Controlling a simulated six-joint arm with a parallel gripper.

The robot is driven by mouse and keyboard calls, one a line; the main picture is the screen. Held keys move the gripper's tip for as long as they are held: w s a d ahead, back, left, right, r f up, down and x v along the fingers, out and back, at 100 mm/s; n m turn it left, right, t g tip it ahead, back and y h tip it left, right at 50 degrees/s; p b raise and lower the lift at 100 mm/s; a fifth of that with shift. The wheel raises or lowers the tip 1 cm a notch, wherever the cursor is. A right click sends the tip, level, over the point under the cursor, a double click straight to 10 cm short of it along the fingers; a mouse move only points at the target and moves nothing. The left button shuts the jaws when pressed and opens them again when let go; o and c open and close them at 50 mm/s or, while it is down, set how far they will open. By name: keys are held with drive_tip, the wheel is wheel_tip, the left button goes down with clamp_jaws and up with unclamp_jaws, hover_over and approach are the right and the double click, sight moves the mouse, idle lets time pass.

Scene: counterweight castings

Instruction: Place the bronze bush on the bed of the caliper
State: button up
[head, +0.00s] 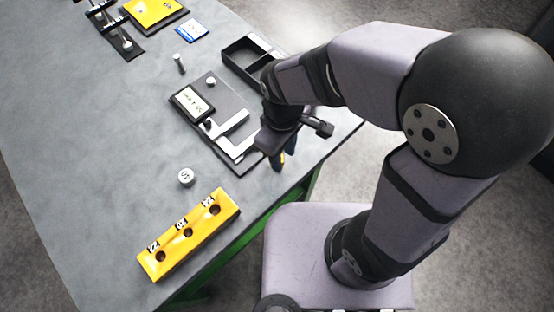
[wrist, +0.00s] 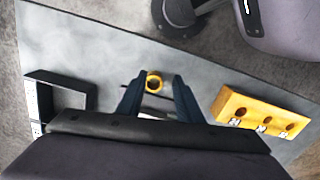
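The bronze bush (wrist: 154,83) shows in the wrist view as a small yellow ring between my fingertips, with a gap to each finger. My gripper (wrist: 160,80) is open and points down over the grey table. In the head view my gripper (head: 284,157) is near the table's right edge, and I cannot clearly make out the bush there. The caliper (head: 233,124), silver with stepped jaws, lies on a dark board with a display unit (head: 192,102), left of my gripper. In the wrist view the caliper is mostly hidden behind my gripper.
A yellow block (head: 188,235) with three holes stands at the front edge; a small labelled cylinder (head: 186,177) is behind it. A black open tray (head: 249,60) stands behind the caliper. A small bolt (head: 178,63) stands farther left. The table's left side is clear.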

drive_tip(key=n, duration=0.2)
drive_tip(key=w+n, duration=0.1)
drive_tip(key=shift+a+r, duration=0.25)
drive_tip(key=shift+a, duration=0.1)
drive_tip(key=n, duration=0.3)
drive_tip(key=w+n, duration=0.1)
drive_tip(key=shift+a+r, duration=0.3)
drive_tip(key=shift+r, duration=0.05)
drive_tip(key=n, duration=0.4)
drive_tip(key=shift+w+r+n, duration=0.15)
drive_tip(key=shift+n, duration=0.25)
drive_tip(key=n, duration=0.6)
drive_tip(key=shift+s+f+p, duration=0.2)
drive_tip(key=shift+f+p, duration=0.35)
drive_tip(key=shift+f, duration=1.2)
drive_tip(key=shift+f+p, duration=0.35)
drive_tip(key=shift+f, duration=1.6)
clamp_jaws()
